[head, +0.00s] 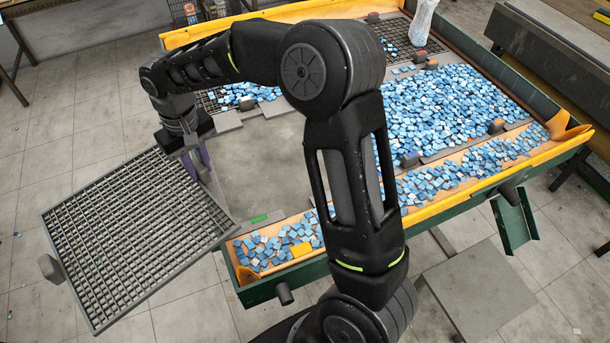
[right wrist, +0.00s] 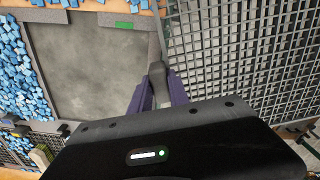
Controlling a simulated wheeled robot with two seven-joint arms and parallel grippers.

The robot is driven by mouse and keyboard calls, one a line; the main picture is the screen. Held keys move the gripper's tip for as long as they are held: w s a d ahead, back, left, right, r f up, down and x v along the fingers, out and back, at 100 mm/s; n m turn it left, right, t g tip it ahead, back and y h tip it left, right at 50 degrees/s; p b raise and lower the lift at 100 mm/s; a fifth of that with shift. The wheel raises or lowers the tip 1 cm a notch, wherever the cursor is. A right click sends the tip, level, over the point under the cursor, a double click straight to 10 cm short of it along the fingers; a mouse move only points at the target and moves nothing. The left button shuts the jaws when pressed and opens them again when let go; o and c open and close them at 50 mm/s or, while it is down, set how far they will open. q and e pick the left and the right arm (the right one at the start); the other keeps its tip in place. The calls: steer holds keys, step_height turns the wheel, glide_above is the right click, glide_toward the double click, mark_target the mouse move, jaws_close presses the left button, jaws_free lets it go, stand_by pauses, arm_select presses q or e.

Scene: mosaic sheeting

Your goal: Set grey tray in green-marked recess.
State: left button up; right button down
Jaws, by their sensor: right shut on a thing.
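The grey tray (head: 140,236) is an empty square grid, held out at the left of the head view, beside the work table. It also fills the right of the right wrist view (right wrist: 245,62). My right gripper (head: 203,163) is shut on a grey grip block at the tray's edge; its purple fingers (right wrist: 158,88) are either side of the block. The recess (head: 262,160) is a bare grey area, partly hidden by my arm; it also shows in the right wrist view (right wrist: 88,68). The green mark (head: 259,219) lies at its near edge. My left gripper is out of view.
Blue tiles (head: 450,105) cover a tray right of the recess. Open tiled floor (head: 80,130) lies to the left.

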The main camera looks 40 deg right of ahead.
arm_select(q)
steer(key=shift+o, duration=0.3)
